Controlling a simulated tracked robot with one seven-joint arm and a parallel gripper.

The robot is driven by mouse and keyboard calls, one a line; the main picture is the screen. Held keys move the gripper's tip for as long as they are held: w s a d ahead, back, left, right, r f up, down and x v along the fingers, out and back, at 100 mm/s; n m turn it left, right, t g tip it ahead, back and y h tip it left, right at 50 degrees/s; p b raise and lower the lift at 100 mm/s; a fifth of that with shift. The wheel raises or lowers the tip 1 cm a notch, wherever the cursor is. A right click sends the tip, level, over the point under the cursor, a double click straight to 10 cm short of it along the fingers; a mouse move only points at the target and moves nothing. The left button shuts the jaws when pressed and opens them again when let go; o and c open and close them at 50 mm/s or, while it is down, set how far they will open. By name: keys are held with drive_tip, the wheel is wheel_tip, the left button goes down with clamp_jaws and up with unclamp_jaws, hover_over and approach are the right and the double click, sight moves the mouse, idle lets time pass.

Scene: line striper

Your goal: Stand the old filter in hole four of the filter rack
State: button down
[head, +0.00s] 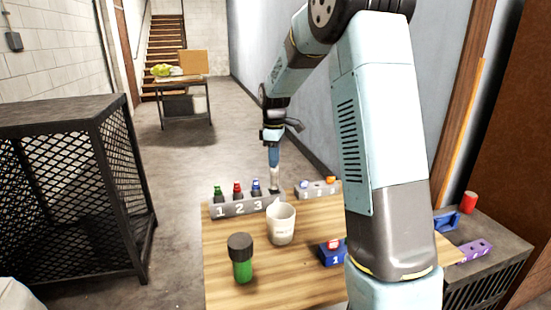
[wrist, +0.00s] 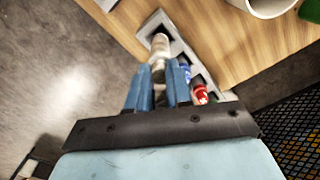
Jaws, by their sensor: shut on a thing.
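The grey filter rack (head: 232,210) stands at the far edge of the wooden table, with numbers 1, 2 and 3 readable on its front. Green-, red- and blue-topped filters stand in those holes. My gripper (head: 273,160) is shut on a pale, whitish filter (head: 274,179), held upright over the rack's right end, where hole four is. In the wrist view, my gripper (wrist: 158,82) holds the filter (wrist: 159,46) with its tip at the rack's end (wrist: 150,24). I cannot tell whether the tip is inside the hole.
A white cup (head: 281,225) stands just in front of the rack's right end. A second grey rack (head: 304,193) is to the right. A green jar with dark lid (head: 241,262) and a blue block (head: 329,256) are nearer. A black mesh cage (head: 75,200) stands left.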

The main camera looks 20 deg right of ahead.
sight(274, 172)
drive_tip(key=shift+f, duration=2.95)
idle(2.0)
drive_tip(key=c, duration=0.6)
unclamp_jaws()
drive_tip(key=shift+c, duration=0.2)
drive_tip(key=shift+r, duration=0.1)
drive_tip(key=shift+r, duration=3.4)
